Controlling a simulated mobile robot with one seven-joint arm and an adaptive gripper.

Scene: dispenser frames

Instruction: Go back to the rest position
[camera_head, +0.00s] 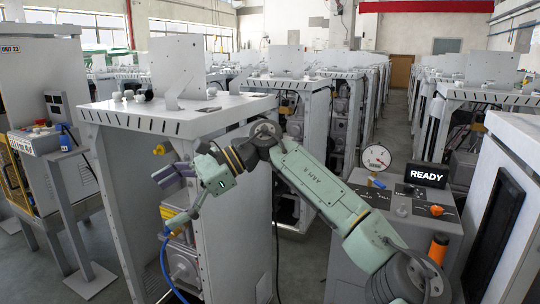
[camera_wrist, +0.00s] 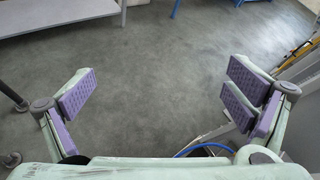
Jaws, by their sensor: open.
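My gripper (camera_head: 166,202) is open in the head view, to the left of my pale green arm and in front of the nearest grey dispenser frame (camera_head: 160,118). A blue hose (camera_head: 166,265) hangs below the gripper in the head view. My arm hides part of the frame's front and side.
A grey console (camera_head: 345,250) with a READY display (camera_head: 426,175), a dial gauge (camera_head: 376,158) and an orange knob (camera_head: 437,210) stands at right, close to my arm. A control stand (camera_head: 45,140) is at left. Rows of frames fill the back; an aisle (camera_head: 393,120) runs between them.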

